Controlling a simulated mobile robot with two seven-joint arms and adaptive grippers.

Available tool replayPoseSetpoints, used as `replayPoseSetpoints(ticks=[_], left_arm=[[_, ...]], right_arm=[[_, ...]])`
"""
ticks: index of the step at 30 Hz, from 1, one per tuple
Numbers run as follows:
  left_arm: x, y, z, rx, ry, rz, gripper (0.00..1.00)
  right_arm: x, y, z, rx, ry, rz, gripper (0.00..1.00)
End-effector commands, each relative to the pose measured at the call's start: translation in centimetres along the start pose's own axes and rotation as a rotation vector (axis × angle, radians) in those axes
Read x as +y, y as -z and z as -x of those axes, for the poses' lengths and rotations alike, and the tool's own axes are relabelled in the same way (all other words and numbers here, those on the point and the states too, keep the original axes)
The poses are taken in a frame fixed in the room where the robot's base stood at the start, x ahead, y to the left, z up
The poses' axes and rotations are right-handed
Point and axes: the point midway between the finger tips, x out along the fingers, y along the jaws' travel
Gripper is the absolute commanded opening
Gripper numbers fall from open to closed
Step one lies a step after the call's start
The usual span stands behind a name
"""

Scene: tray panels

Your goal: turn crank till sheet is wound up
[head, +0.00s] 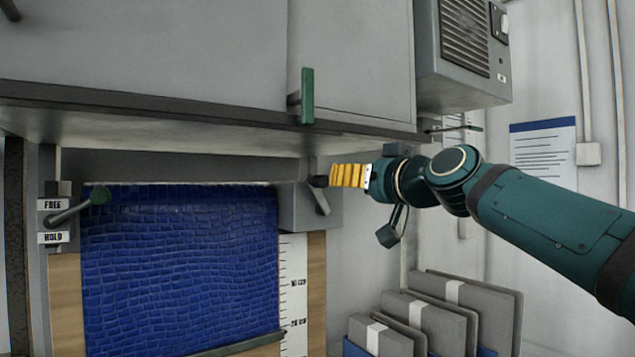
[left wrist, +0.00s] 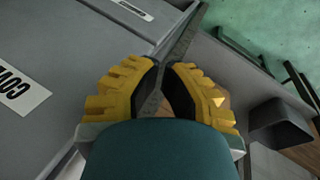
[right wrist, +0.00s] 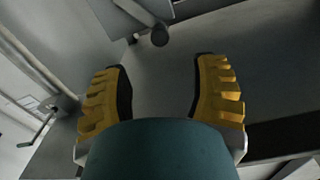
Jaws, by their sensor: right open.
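The blue sheet (head: 180,265) hangs below the cabinet, with a dark bar (head: 240,344) along its lower edge beside a centimetre scale (head: 293,290). The crank (head: 320,200) is on a grey housing at the sheet's upper right. Its dark knob (head: 319,181) is just left of my right gripper (head: 334,175). In the right wrist view, the right gripper (right wrist: 161,65) is open and empty, and the knob (right wrist: 160,35) is just beyond the fingertips, apart from them. My left gripper (left wrist: 164,66) shows only in the left wrist view, fingers close together with a narrow gap.
A green-knobbed lever (head: 75,208) between FREE and HOLD labels is at the left, angled up to the right. A green handle (head: 307,97) projects from the cabinet above. Grey binders (head: 435,315) stand at lower right. A vent box (head: 465,50) is at upper right.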

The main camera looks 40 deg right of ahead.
Motion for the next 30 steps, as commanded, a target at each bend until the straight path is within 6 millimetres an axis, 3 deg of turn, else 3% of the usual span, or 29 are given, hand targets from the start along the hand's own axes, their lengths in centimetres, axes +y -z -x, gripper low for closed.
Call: replayPoseSetpoints(ticks=[6,15,21,30], left_arm=[[0.1,0.0,0.3,-0.001,0.000,0.000,0.00],[0.3,-0.1,0.8,-0.003,0.000,0.001,0.00],[0.4,-0.1,1.0,-0.004,0.000,0.001,0.00],[0.4,-0.1,1.0,-0.005,0.000,0.001,0.00]], right_arm=[[-0.1,-0.1,-4.6,-0.005,0.001,0.001,0.59],[0.0,0.0,-9.5,-0.003,0.000,0.001,0.59],[0.0,0.0,-10.9,-0.001,0.000,0.001,0.59],[0.0,-0.1,-11.1,-0.001,0.000,0.001,0.59]])
